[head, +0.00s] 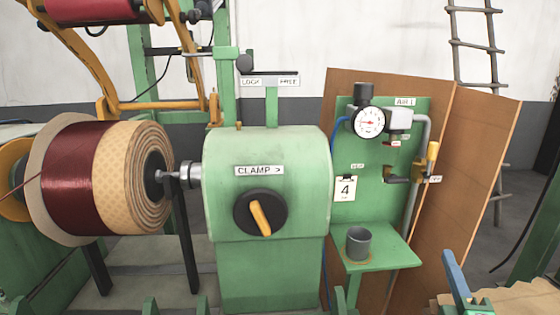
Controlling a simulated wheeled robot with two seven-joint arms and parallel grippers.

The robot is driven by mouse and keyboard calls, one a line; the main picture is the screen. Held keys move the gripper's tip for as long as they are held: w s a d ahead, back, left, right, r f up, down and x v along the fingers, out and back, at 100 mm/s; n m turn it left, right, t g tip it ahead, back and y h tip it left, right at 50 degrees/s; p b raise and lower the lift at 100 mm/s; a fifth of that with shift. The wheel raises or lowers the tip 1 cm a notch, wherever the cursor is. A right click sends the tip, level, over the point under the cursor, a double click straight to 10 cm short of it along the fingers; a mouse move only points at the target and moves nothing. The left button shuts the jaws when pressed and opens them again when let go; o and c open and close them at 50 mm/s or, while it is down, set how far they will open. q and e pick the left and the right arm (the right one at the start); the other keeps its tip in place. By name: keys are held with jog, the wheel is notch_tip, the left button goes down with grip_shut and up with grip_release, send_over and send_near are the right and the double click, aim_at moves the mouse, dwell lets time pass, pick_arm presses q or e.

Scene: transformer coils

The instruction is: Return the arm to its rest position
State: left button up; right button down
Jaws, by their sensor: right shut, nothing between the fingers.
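Neither of my grippers can be made out in the head view, and no arm of mine reaches over the machine. The green clamp housing (268,160) stands in the middle, with a black knob (243,217) that has an orange pointer tilted down to the right. Left of it, the coil (75,185), wound with dark red wire and tan patterned layers, sits on the spindle (184,175). Nothing of mine touches the coil, the knob or the spindle.
A green panel with a pressure gauge (369,122) stands right of the housing. A grey cup (358,243) sits on its shelf (395,255). Brown boards (460,165) stand behind. A blue bar (455,272) rises at the lower right. A ladder (474,45) leans at the back.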

jog(key=s+a+f+m+g, duration=0.2)
jog(key=s+f+m+g, duration=0.3)
jog(key=f, duration=0.5)
jog(key=s+a+f+m+g, duration=0.2)
jog(key=s+f+m+g, duration=0.35)
jog(key=f, duration=0.55)
jog(key=s+a+f+m+g+y, duration=0.45)
jog(key=s+a+f+g, duration=0.2)
jog(key=s+a, duration=0.45)
notch_tip(320, 180, down, 22)
jog(key=s+b, duration=0.3)
jog(key=b, duration=0.2)
jog(key=s+d+f+g+b, duration=0.1)
jog(key=s+f+b, duration=0.2)
jog(key=s+f, duration=0.4)
jog(key=s+d+f+g+b, duration=0.1)
jog(key=s+d+f+b, duration=0.1)
jog(key=s+f, duration=0.5)
notch_tip(320, 180, up, 11)
jog(key=w+p, duration=0.1)
jog(key=p, duration=1.1)
jog(key=shift+w+n+p, duration=0.3)
jog(key=shift+w+p, duration=0.05)
jog(key=shift+p, duration=0.05)
